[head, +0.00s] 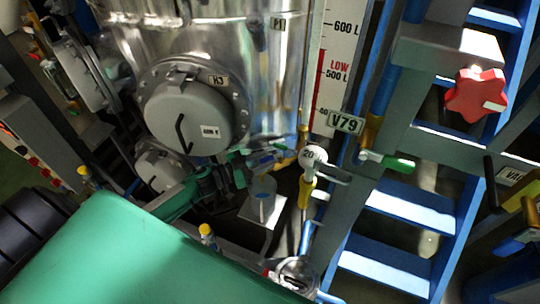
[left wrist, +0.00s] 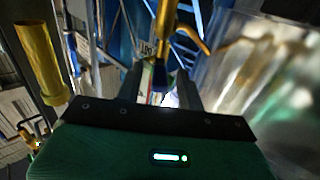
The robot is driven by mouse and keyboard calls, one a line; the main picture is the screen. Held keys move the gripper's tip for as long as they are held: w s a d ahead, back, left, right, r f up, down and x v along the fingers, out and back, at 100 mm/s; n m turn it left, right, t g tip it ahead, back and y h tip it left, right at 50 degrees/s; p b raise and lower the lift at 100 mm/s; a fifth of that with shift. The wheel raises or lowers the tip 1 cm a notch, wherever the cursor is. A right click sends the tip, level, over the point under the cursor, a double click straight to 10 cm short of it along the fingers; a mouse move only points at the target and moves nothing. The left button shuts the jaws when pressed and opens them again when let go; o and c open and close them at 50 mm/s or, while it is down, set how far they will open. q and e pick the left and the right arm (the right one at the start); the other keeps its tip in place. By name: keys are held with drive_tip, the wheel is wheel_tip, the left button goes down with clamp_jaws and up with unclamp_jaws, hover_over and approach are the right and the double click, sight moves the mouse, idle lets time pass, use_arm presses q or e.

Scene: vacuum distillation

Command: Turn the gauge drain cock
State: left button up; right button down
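The gauge drain cock (head: 308,180) is a yellow fitting at the foot of the level gauge (head: 338,50), with a grey lever on its right and a round white tag reading "20" in front. My left gripper (head: 272,158) is just left of it in the head view, with dark fingers pointing toward it. In the left wrist view, the two fingers (left wrist: 161,92) stand apart, with a yellow fitting with a blue part (left wrist: 165,50) beyond and between their tips. I cannot tell whether they touch it. My right gripper is not in view.
A steel vessel (head: 270,60) with a round grey hatch (head: 188,115) stands behind my left arm. A tag V79 (head: 346,122) and a green-handled valve (head: 392,161) are right of the cock. Blue steps (head: 410,205) and a red handwheel (head: 476,92) lie further right.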

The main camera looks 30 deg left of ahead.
use_arm(q)
drive_tip(key=shift+x, duration=1.35)
drive_tip(key=shift+c, duration=0.5)
clamp_jaws()
drive_tip(key=shift+w+a+m+g+h, duration=0.15)
drive_tip(key=shift+a+m+g+h, duration=0.05)
drive_tip(key=shift+m+g+h, duration=0.55)
